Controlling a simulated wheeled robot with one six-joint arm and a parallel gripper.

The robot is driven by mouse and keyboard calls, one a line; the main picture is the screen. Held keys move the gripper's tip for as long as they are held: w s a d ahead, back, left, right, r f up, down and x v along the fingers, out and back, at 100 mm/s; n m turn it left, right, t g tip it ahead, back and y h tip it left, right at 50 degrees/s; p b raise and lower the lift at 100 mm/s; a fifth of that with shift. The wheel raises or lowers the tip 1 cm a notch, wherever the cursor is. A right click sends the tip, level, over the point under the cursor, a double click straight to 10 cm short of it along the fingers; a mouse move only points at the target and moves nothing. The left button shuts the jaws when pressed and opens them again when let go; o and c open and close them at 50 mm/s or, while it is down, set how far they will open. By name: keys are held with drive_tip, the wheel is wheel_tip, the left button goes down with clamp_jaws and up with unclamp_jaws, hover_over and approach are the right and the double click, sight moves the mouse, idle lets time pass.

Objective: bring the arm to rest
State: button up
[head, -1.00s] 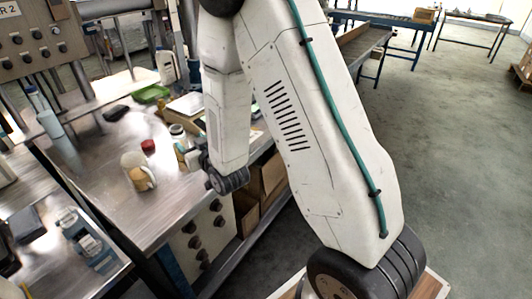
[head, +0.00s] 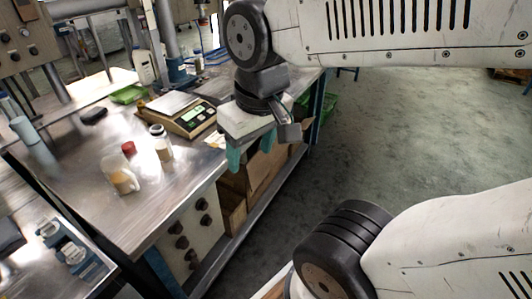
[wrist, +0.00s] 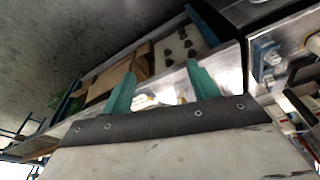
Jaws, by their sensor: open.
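My gripper (head: 250,155) hangs at the front edge of the steel workbench in the head view, with its teal fingers pointing down. In the wrist view both teal fingers of my gripper (wrist: 162,88) stand apart with nothing between them. My arm is bent, with its white links crossing the top right and lower right of the head view.
Cardboard boxes (head: 232,212) sit below. The floor (head: 400,130) at right is clear.

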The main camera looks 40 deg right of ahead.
drive_tip(key=shift+s+d+r+g, duration=0.1)
drive_tip(key=shift+s+r+g, duration=0.15)
drive_tip(key=shift+s, duration=0.65)
drive_tip(key=shift+s+d+r+g, duration=0.1)
drive_tip(key=shift+s+g, duration=0.15)
drive_tip(key=shift+s, duration=0.65)
